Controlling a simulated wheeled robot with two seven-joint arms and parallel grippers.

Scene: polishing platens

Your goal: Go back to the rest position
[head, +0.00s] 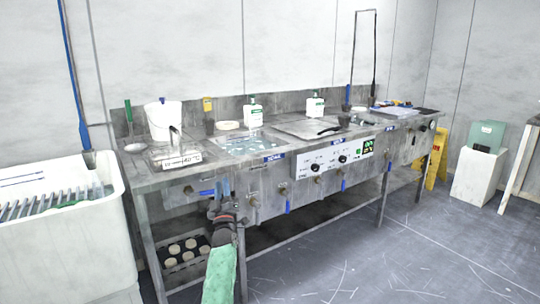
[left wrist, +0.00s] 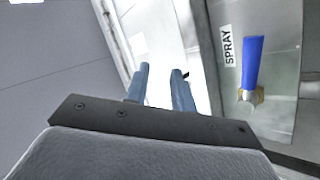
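My left gripper (head: 223,192) is in front of the left part of the grey metal bench (head: 160,178), at the height of its front panel. My arm behind it wears a green sleeve. In the left wrist view the two blue fingers (left wrist: 162,85) stand apart with nothing between them. A blue valve handle (left wrist: 250,62) on a metal panel marked SPRAY (left wrist: 228,46) is to the right of the fingers, apart from them. My right gripper is not in view.
A white tub (head: 65,245) with a rack stands at the left. Blue handles, such as one lower on the front (head: 288,206), stick out of the bench. A white bucket (head: 158,131) and bottles (head: 253,114) stand on top.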

